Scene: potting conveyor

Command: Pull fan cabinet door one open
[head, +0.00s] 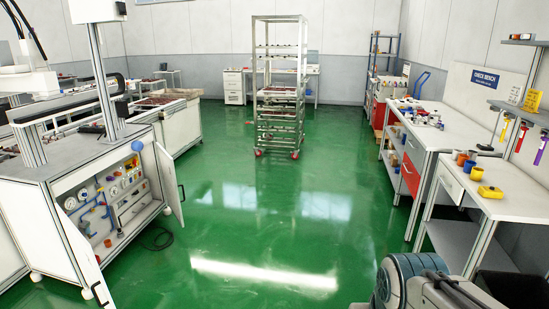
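A machine cabinet (40,190) stands at the left on castors, its front showing gauges, hoses and valves inside. A narrow door (168,182) stands swung out at the right side of its opening. Another door (82,252) stands swung out at the left side, near the bottom left of the head view. No label marks either as fan cabinet door one, so I cannot tell which it is. Part of my arm (402,283) shows at the bottom right, well apart from the cabinet across the floor. My gripper is not in view.
Open green floor (270,225) lies between the cabinet and the right-hand benches. A wheeled rack (279,90) stands at the back middle. A workbench (440,138) and a side table (520,206) line the right.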

